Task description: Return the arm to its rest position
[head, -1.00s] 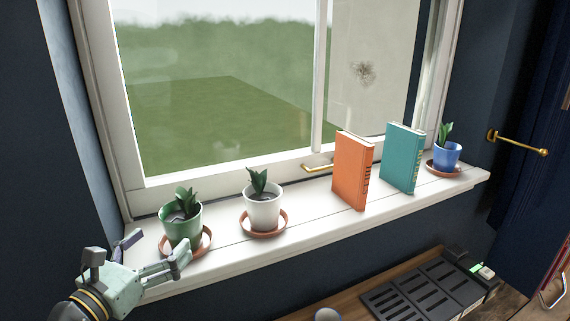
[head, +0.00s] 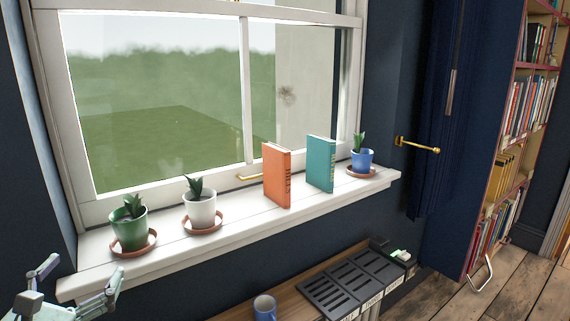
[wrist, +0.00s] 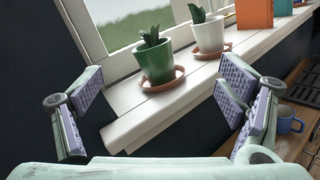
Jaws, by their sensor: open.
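My gripper (head: 76,281) is at the lower left of the head view, in front of the left end of the windowsill. In the wrist view my gripper (wrist: 155,101) has its two purple-padded fingers spread wide with nothing between them. The green pot (head: 128,229) with a plant stands upright on a terracotta saucer, just beyond my gripper and apart from it. The green pot also shows in the wrist view (wrist: 160,62). Most of my arm is out of view.
On the white windowsill (head: 235,232) stand a white pot (head: 201,212), an orange book (head: 276,176), a teal book (head: 320,163) and a blue pot (head: 361,161). Below are a blue mug (head: 265,307) and a black slotted tray (head: 345,291). A bookshelf (head: 507,120) stands at right.

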